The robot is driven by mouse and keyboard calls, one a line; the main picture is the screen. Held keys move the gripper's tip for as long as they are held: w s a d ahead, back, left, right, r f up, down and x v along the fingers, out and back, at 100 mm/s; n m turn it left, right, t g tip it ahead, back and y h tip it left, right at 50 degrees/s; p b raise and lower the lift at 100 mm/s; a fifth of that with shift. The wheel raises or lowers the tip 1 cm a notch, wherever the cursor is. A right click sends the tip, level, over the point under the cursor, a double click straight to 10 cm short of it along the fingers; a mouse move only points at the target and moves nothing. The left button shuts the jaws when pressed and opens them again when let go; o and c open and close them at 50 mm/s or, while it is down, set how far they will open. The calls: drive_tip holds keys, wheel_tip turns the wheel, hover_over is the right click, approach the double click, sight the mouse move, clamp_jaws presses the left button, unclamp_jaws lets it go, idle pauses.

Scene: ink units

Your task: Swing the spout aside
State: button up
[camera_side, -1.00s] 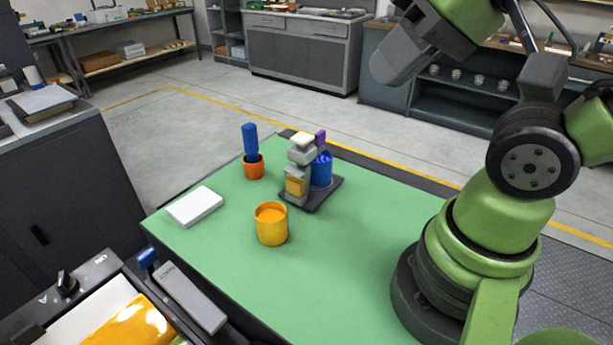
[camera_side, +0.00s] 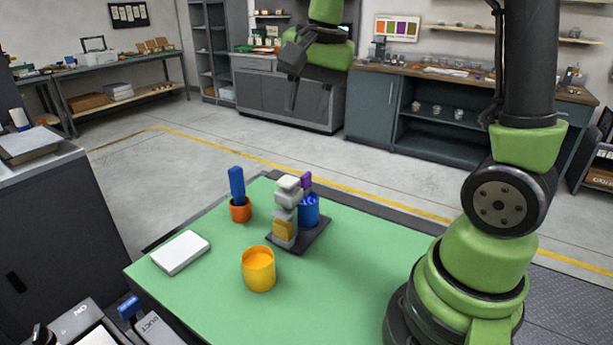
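The ink unit (camera_side: 287,213) stands on a dark base plate (camera_side: 313,240) on the green table. It has stacked grey blocks, a pale top, a yellow-orange patch low on its front, a blue cylinder (camera_side: 308,209) at its right and a small purple part (camera_side: 306,179) near the top. I cannot tell which part is the spout. My gripper (camera_side: 297,85) is high in the air beyond the unit in the picture, well apart from it and touching nothing on the table.
A yellow cup (camera_side: 258,269) with orange contents stands in front of the unit. An orange pot (camera_side: 241,210) holding an upright blue object is at its left. A white slab (camera_side: 180,253) lies near the left edge. The green table (camera_side: 330,295) is bare at front right.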

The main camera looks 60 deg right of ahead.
sight(307, 173)
drive_tip(key=w+d+f+m+g, duration=0.1)
drive_tip(key=d+f, duration=0.1)
drive_tip(key=w+d+f+m, duration=0.2)
drive_tip(key=f, duration=0.1)
drive_tip(key=w+d+f+m+g, duration=0.1)
drive_tip(key=d+f, duration=0.1)
drive_tip(key=f, duration=0.1)
drive_tip(key=shift+w+d+m+g, duration=0.15)
drive_tip(key=shift+d+m+g, duration=0.15)
drive_tip(key=shift+d+m, duration=0.1)
wheel_tip(307, 173, down, 10)
drive_tip(key=shift+r, duration=0.1)
clamp_jaws()
